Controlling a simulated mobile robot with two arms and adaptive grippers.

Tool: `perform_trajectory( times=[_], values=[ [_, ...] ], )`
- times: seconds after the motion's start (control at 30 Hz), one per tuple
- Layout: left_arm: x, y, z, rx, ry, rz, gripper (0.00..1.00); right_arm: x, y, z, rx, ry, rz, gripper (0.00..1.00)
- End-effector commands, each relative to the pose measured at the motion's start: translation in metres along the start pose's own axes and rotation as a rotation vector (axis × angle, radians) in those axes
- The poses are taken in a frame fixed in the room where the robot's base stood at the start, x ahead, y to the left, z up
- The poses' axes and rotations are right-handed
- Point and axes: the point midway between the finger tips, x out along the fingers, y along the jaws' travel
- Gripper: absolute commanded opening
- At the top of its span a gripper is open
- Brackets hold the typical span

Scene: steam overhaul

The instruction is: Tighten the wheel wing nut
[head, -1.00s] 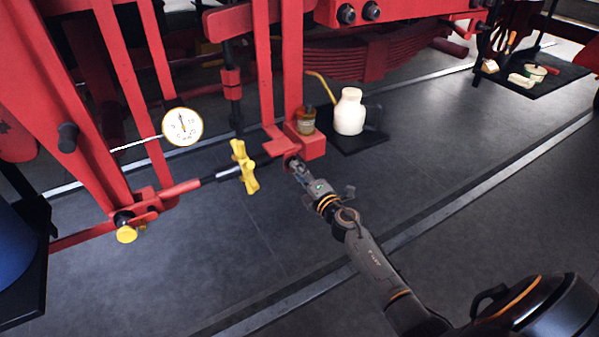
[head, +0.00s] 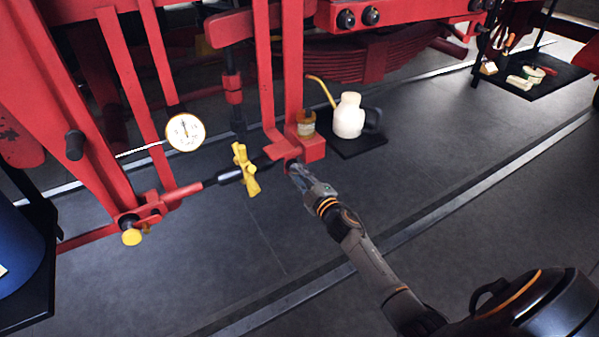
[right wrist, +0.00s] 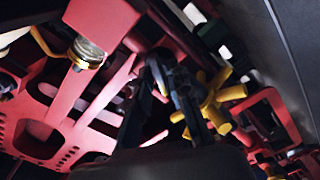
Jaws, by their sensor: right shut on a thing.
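My right gripper (head: 294,168) is at the near face of the red bracket (head: 314,149), at the end of the rod. It is shut on a small part there, which I take to be the wheel wing nut; the fingers hide nearly all of it. In the right wrist view the dark fingers (right wrist: 168,75) point up toward the red frame, and the held part cannot be made out. A yellow spoked wheel (head: 243,170) sits on the rod just left of the gripper, apart from it; it also shows in the right wrist view (right wrist: 215,103). My left gripper is out of view.
A small jar (head: 306,125) stands on the bracket, close above the gripper. A white oil can (head: 349,116) stands on a dark mat behind. A dial gauge (head: 185,132) and a yellow knob (head: 131,237) are at the left. The floor in front is clear.

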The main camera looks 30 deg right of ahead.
Motion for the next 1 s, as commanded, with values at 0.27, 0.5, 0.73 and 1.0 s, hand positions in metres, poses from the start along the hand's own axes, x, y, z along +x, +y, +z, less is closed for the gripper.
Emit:
perform_trajectory(
  times=[0.27,0.5,0.73,1.0],
  values=[
    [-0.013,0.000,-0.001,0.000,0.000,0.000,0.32,0.000,0.001,0.000,0.264,-0.002,-0.003,0.00],
    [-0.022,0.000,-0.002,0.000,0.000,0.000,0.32,0.000,0.000,0.000,0.492,-0.002,-0.003,0.00],
    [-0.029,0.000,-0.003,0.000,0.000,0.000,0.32,-0.001,0.000,0.001,0.705,-0.003,-0.003,0.00],
    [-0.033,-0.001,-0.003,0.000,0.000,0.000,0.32,-0.001,-0.001,0.001,0.902,-0.004,-0.002,0.00]
  ],
)
